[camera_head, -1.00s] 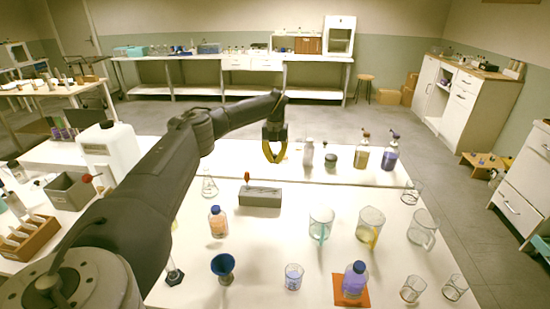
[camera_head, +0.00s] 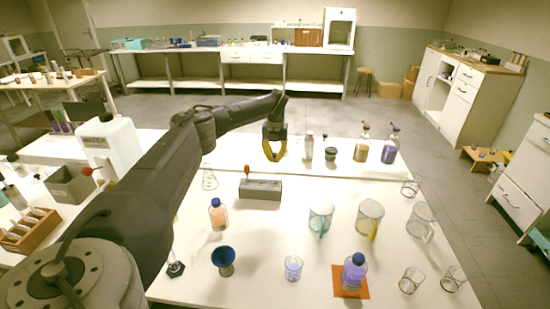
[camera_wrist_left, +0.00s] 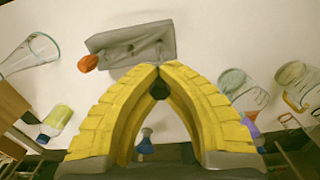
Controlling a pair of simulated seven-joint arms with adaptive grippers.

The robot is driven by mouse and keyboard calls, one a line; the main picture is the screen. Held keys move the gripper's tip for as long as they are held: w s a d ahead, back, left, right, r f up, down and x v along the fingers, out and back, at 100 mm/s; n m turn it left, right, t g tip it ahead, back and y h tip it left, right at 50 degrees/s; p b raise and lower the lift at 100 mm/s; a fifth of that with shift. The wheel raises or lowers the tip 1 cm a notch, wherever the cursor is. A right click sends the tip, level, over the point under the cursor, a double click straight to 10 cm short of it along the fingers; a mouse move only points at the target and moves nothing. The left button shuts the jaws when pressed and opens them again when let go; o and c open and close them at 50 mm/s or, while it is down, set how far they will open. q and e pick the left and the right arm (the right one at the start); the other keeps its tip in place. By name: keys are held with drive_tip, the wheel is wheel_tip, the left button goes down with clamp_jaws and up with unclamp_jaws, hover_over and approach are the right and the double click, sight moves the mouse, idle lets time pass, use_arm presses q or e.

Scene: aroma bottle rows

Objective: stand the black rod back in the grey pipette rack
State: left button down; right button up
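The grey pipette rack (camera_head: 260,189) lies on the near white table, and a red-topped rod (camera_head: 247,171) stands at its left end. My left gripper (camera_head: 274,159) points down above the table, behind the rack in the head view. Its yellow fingers come together at the tips. In the left wrist view, the dark rounded end of the black rod (camera_wrist_left: 159,90) shows between the fingers (camera_wrist_left: 160,68), just inside the tips. The rest of the rod cannot be made out. The rack also shows in the left wrist view (camera_wrist_left: 135,45), beyond the fingertips. My right gripper is out of view.
An orange bottle (camera_head: 218,215), a blue cup (camera_head: 223,258) and a conical flask (camera_head: 209,180) stand left of or near the rack. Beakers (camera_head: 321,218) stand to the right, with a purple bottle (camera_head: 354,271) in front. Bottles (camera_head: 390,150) stand on the far table.

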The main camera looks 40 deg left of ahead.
use_arm(q)
drive_tip(key=shift+f, duration=2.95)
idle(1.0)
drive_tip(key=c, duration=2.2)
unclamp_jaws()
drive_tip(key=c, duration=1.5)
unclamp_jaws()
drive_tip(key=shift+r, duration=0.15)
drive_tip(key=shift+r, duration=2.4)
drive_tip(key=shift+r, duration=0.15)
drive_tip(key=shift+r, duration=2.35)
